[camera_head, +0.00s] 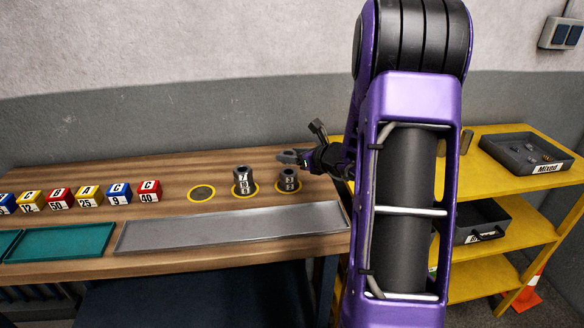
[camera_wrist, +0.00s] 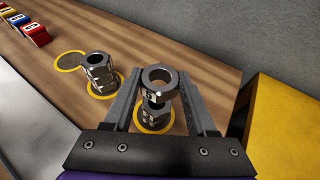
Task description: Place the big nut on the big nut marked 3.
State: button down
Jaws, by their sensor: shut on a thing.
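In the wrist view, my gripper (camera_wrist: 158,88) is shut on a dark steel hex nut (camera_wrist: 158,76), one finger at each side. A character on the nut's near face is too small to read surely. Directly below it stand dark nut parts (camera_wrist: 154,115) inside a yellow ring; whether the held nut touches them I cannot tell. In the head view, the stack in the right ring (camera_head: 288,181) shows labels like 3 and 8. My gripper (camera_head: 289,157) appears just above and behind that stack.
A taller nut stack (camera_head: 244,181) stands in the middle ring, close left. The left ring (camera_head: 202,193) is empty. A grey tray (camera_head: 230,230) lies in front, and coloured number blocks (camera_head: 88,195) stand at left. A yellow shelf (camera_head: 500,200) is at right.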

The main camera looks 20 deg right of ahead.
aim_at(292, 174)
jog(key=shift+f, duration=1.7)
jog(key=shift+f+b, duration=0.15)
jog(key=shift+b, duration=0.25)
jog(key=shift+c, duration=1)
grip_release()
jog(key=shift+s+d+r, duration=0.1)
jog(key=shift+s+r, duration=0.1)
jog(key=shift+r, duration=0.05)
jog(key=v, duration=1.1)
jog(key=shift+s+p, duration=0.25)
jog(key=shift+p, duration=0.15)
